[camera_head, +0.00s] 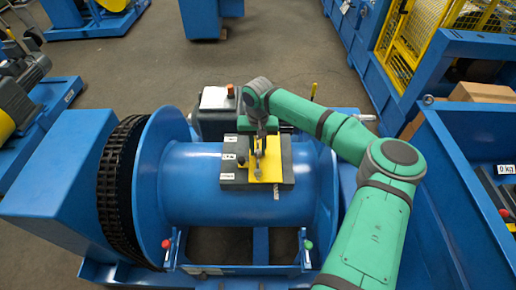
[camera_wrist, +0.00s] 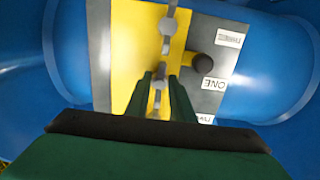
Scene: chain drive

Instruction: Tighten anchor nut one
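A plate with a yellow middle (camera_wrist: 130,60) and grey sides lies on top of the blue drum. A line of silver metal parts (camera_wrist: 168,25) runs along the yellow strip; I cannot tell which of them is anchor nut one. A label reading ONE (camera_wrist: 213,83) is on the grey side, beside a dark round knob (camera_wrist: 202,64). My gripper (camera_wrist: 161,78) points down over the yellow strip, with a silver part between its two fingers. Whether the fingers touch it is too small to tell. In the head view, my gripper (camera_head: 258,150) is above the plate's middle.
The blue drum (camera_head: 190,195) has a dark chain (camera_head: 120,190) around its left end. A blue bin marked 0 kg (camera_head: 450,150) is at the right. Open floor (camera_head: 130,70) lies behind.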

